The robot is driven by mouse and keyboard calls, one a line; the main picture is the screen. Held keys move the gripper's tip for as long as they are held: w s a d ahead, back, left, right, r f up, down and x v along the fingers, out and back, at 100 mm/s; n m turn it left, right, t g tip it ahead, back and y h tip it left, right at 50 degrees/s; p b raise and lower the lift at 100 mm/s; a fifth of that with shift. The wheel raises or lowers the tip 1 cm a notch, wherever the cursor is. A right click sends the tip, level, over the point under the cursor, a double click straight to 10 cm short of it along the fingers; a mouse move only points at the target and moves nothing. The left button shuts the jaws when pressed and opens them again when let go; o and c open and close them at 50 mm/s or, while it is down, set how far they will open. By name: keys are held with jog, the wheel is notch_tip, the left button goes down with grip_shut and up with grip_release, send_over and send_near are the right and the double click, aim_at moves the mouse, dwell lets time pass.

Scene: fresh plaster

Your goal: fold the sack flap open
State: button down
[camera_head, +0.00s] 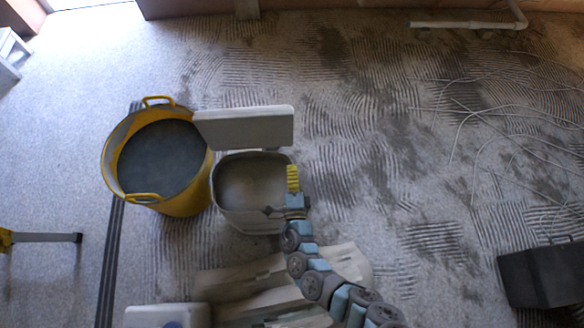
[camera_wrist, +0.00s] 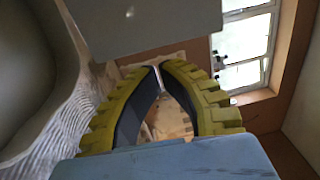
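Pale, crumpled sack-like shapes (camera_head: 238,282) lie on the floor at the bottom centre of the head view. Another pale piece (camera_head: 347,262) shows just right of my arm. My arm hides part of them, and I cannot make out a flap. In the wrist view my gripper's fingertips (camera_wrist: 159,67) come together at the tips, with a gap lower down between the dark pads. I see nothing held.
A white box (camera_head: 165,316) is at the bottom left. A black box (camera_head: 543,275) and loose cables (camera_head: 490,115) lie right.

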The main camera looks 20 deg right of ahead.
aim_at(289, 131)
jog(key=b+x, duration=0.3)
jog(key=x, duration=0.8)
jog(key=shift+w, duration=0.15)
jog(key=shift+w+d+r+p, duration=0.1)
jog(key=shift+d+r+p, duration=0.05)
jog(key=shift+p, duration=0.35)
